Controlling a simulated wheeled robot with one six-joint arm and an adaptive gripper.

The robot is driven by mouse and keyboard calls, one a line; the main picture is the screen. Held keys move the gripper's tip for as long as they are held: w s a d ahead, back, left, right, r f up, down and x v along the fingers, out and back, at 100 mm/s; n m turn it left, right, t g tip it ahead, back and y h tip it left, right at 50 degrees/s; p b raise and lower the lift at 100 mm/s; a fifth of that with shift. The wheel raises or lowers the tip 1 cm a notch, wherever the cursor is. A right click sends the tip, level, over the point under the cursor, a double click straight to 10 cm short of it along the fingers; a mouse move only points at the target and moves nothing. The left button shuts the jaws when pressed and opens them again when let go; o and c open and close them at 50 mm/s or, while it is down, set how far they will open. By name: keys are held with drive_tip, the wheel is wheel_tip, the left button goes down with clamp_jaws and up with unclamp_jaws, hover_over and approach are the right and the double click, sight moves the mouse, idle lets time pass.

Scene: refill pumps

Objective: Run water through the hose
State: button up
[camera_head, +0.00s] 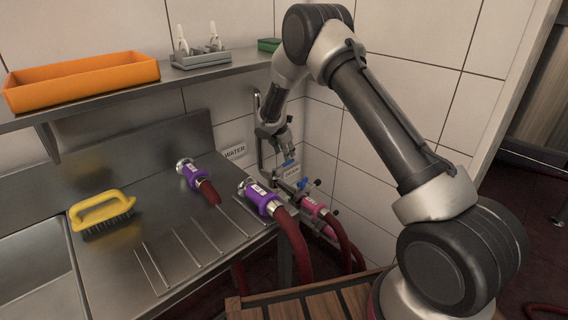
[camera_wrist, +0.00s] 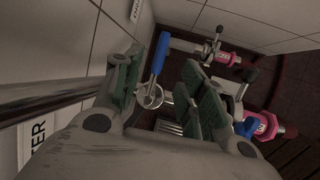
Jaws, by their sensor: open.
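My gripper (camera_head: 283,142) hangs open and empty at the wall beside the counter's right end. In the wrist view its green-padded fingers (camera_wrist: 165,90) stand apart, with a blue valve lever (camera_wrist: 158,57) between them; I cannot tell whether they touch it. A blue lever (camera_head: 288,163) shows just below the gripper in the head view. A dark red hose (camera_head: 297,245) with a purple coupling (camera_head: 262,197) hangs over the counter's right edge. Another purple coupling (camera_head: 192,177) lies on the counter. A pink coupling (camera_head: 313,206) sits lower at the wall pipes. A WATER label (camera_head: 234,152) is on the wall.
A yellow brush (camera_head: 101,211) stands on the counter (camera_head: 125,190) beside a sink (camera_head: 35,275). The shelf (camera_head: 135,91) above holds an orange tray (camera_head: 82,80) and a grey bottle holder (camera_head: 201,58). Pipes and a second blue handle (camera_head: 302,183) crowd the area below the gripper.

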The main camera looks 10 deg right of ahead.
sight(283, 165)
drive_tip(key=x, duration=0.7)
drive_tip(key=shift+w+f, duration=0.1)
clamp_jaws()
